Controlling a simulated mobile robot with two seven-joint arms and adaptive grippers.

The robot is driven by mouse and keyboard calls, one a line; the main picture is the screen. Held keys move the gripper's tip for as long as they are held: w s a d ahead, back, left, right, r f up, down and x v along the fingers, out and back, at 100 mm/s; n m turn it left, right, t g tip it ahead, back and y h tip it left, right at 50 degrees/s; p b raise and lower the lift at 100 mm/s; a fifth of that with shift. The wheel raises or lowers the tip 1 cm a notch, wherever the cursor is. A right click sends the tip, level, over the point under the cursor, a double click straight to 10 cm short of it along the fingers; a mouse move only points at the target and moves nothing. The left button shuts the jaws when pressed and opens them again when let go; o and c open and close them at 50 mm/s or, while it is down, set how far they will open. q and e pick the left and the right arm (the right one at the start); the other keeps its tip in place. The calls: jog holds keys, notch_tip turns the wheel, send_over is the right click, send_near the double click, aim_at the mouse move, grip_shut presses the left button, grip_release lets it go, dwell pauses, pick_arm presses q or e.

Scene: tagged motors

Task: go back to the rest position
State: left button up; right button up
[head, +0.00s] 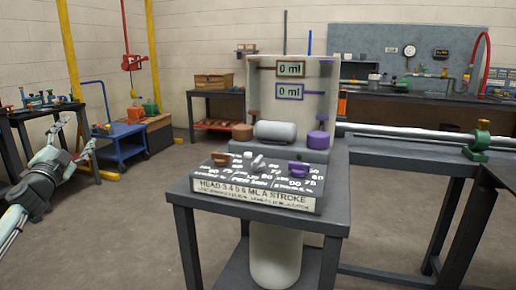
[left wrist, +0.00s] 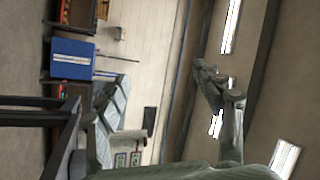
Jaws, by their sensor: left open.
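My left gripper (head: 74,140) is at the left side of the head view, raised in the air with its fingers spread. It is open with nothing between the fingers. The left wrist view shows the same gripper (left wrist: 160,76), its fingers wide apart and empty, with the room lying sideways behind. My right gripper shows in neither view. The grey bench (head: 340,185) stands in front of me, well to the right of the left gripper. On it is a sloped panel (head: 262,196) with printed numbers and several coloured knobs.
Behind the panel are a grey cylinder (head: 276,131), a purple part (head: 318,139) and two "0 ml" signs. A blue cart (head: 122,141) and a dark table (head: 42,107) stand at left. A long rod (head: 400,132) runs right. Floor between cart and bench is clear.

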pick_arm(q)
jog(key=s+a+f+n+g+y, duration=0.3)
jog(key=a+f+n+g+y, duration=0.5)
jog(key=a, duration=0.3)
jog(key=s+a+f+n+g+h, duration=0.1)
jog(key=s+f+n+g+h, duration=0.3)
jog(key=f, duration=0.7)
jog(key=s+d+f+m+g+h, duration=0.1)
jog(key=s+d+f, duration=0.4)
jog(key=f, duration=0.4)
jog(key=s+d+f+m+g, duration=0.1)
jog(key=s+d+f, duration=0.3)
jog(key=d+f, duration=0.35)
jog(key=s+d+f+m+g+h, duration=0.1)
jog(key=s+d+f, duration=0.4)
jog(key=f, duration=0.4)
jog(key=s+d+f+g+h, duration=0.1)
jog(key=s+d+f, duration=0.3)
jog(key=s, duration=0.4)
jog(key=s+d+f+g+h, duration=0.1)
jog(key=s+d+f, duration=0.4)
jog(key=s+d, duration=0.2)
jog(key=s+d+f+g+h, duration=0.1)
jog(key=s+d+f, duration=0.4)
jog(key=s, duration=0.5)
jog(key=shift+d, duration=0.75)
jog(key=shift+f, duration=0.1)
